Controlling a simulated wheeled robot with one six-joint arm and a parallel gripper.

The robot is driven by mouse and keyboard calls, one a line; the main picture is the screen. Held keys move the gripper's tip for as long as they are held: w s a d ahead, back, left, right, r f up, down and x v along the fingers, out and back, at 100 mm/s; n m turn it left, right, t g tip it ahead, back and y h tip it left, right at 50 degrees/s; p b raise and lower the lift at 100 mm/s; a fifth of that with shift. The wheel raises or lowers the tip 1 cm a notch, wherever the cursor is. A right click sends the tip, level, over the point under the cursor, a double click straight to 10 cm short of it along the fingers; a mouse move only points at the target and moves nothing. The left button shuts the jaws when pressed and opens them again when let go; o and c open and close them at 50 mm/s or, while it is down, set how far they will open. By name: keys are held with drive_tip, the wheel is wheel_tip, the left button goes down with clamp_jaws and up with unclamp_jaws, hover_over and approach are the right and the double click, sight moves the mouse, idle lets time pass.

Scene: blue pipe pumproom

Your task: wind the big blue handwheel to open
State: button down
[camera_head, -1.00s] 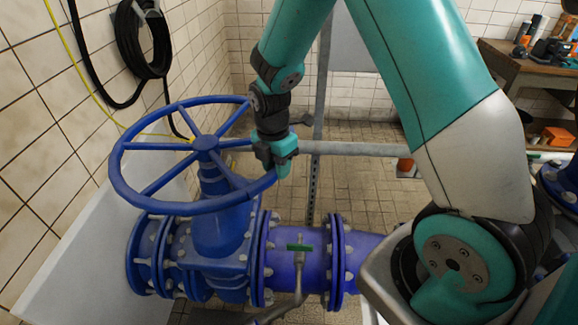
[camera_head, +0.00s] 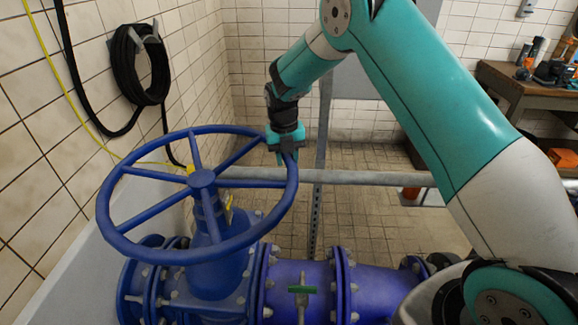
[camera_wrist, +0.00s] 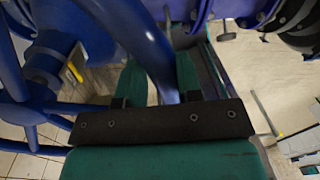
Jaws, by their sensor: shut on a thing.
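The big blue handwheel (camera_head: 111,219) lies about level on top of the blue valve body (camera_head: 220,262) in the head view. My gripper (camera_head: 284,155) is at the right, far side of its rim, shut on the rim. In the wrist view the blue rim (camera_wrist: 152,50) passes between the two teal fingers of my gripper (camera_wrist: 160,82). The wheel's hub (camera_head: 202,180) and spokes are clear of my gripper. The fingertips are partly hidden by the rim in the head view.
A grey horizontal pipe (camera_head: 350,177) runs just behind the wheel. A tiled wall with a black hose coil (camera_head: 140,65) stands close at the left. A small green-handled valve (camera_head: 301,289) sits on the blue pipe. A workbench (camera_head: 520,90) stands at the back right.

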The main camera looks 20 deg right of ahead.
drive_tip(key=shift+w+d+r+n, duration=0.1)
drive_tip(key=shift+w+n, duration=0.15)
drive_tip(key=shift+w, duration=0.35)
drive_tip(key=shift+w+d+r+n, duration=0.1)
drive_tip(key=shift+w+n, duration=0.15)
drive_tip(key=shift+w, duration=0.3)
drive_tip(key=c, duration=0.8)
unclamp_jaws()
drive_tip(key=shift+w+f, duration=0.15)
drive_tip(key=shift+w, duration=0.05)
drive_tip(key=shift+s+a, duration=0.1)
drive_tip(key=shift+a, duration=0.05)
wheel_tip(320, 180, up, 18)
drive_tip(key=a+b, duration=0.1)
drive_tip(key=shift+f, duration=0.25)
drive_tip(key=shift+a, duration=0.1)
